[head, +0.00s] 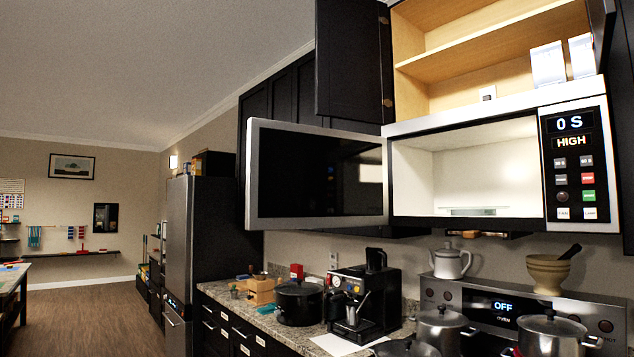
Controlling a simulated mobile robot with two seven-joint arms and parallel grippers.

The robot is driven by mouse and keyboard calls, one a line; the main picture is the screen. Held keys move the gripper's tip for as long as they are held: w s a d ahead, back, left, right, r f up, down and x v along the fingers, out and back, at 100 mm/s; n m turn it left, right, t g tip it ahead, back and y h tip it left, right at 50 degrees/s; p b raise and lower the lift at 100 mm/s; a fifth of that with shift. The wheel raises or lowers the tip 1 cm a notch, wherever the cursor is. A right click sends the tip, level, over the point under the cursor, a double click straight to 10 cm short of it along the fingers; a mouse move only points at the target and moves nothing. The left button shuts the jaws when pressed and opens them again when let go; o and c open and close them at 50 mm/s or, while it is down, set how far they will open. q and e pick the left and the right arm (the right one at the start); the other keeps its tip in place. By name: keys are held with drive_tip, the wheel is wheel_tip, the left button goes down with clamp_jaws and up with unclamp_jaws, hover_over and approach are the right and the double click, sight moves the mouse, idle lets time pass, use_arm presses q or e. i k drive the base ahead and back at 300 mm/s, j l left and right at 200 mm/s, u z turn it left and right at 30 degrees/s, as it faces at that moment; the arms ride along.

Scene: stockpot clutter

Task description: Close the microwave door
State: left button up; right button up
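The microwave (598,100) is mounted under the upper cabinet at the right, above the stove. Its door (318,175) stands wide open, swung out to the left, with a dark window in a silver frame. The lit white cavity (485,170) is exposed and looks empty apart from a small flat piece on its floor. The control panel (573,165) reads "0 S" and "HIGH". Neither of my grippers shows in the head view.
An upper cabinet (350,62) door hangs open above the microwave door. Open floor (95,315) lies at the left.

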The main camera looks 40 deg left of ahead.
sight(299, 176)
drive_tip(key=i+j+z, duration=0.15)
drive_tip(key=j, duration=0.65)
drive_tip(key=i+j+z, duration=0.1)
drive_tip(key=i+j, duration=0.2)
drive_tip(key=j, duration=0.55)
drive_tip(key=i+j+z, duration=0.15)
drive_tip(key=j, duration=0.75)
drive_tip(key=i+j+z, duration=0.15)
drive_tip(key=j, duration=0.7)
drive_tip(key=i+j+z, duration=0.15)
drive_tip(key=j, duration=0.75)
drive_tip(key=k, duration=0.1)
